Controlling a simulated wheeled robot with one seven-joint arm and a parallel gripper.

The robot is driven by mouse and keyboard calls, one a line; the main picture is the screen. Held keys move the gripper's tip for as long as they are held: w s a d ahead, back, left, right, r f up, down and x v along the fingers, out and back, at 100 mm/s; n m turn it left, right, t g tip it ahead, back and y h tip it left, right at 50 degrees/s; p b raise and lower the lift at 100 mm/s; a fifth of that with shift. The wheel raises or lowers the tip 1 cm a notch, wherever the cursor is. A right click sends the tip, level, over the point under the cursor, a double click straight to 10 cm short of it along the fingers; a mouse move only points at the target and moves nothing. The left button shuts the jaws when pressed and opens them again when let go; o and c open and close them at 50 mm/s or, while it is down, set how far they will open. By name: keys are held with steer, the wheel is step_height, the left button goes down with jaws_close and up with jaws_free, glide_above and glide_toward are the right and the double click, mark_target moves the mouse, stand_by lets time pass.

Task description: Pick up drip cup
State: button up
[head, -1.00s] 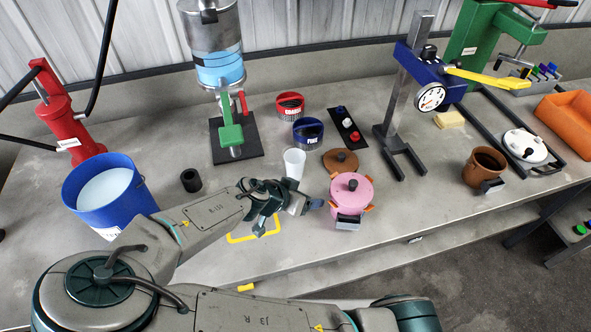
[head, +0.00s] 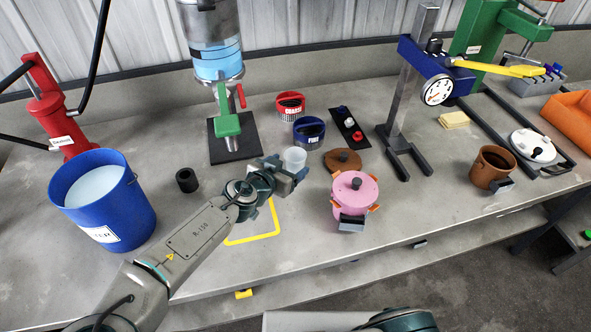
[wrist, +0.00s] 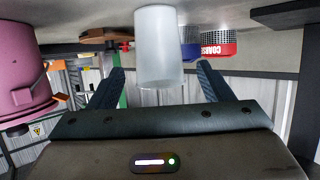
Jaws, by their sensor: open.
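In the wrist view, which is upside down, the cup (wrist: 158,40) lies ahead between the two dark fingers of my gripper (wrist: 160,72). The fingers are apart, with a gap to the cup on each side. Contact with the cup cannot be seen.
A pink pot (head: 351,207) stands close on the right, with a brown lid (head: 343,158) behind it. Blue (head: 308,131) and red (head: 290,104) sieves stand behind the cup. The disperser column (head: 215,50) rises at the back left. A blue bucket (head: 130,215) is at left.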

mark_target(300, 157)
steer(key=shift+b+x, duration=0.55)
steer(key=shift+x, duration=2.6)
steer(key=shift+d+r, duration=0.1)
steer(key=shift+r, duration=0.1)
steer(key=c, duration=1)
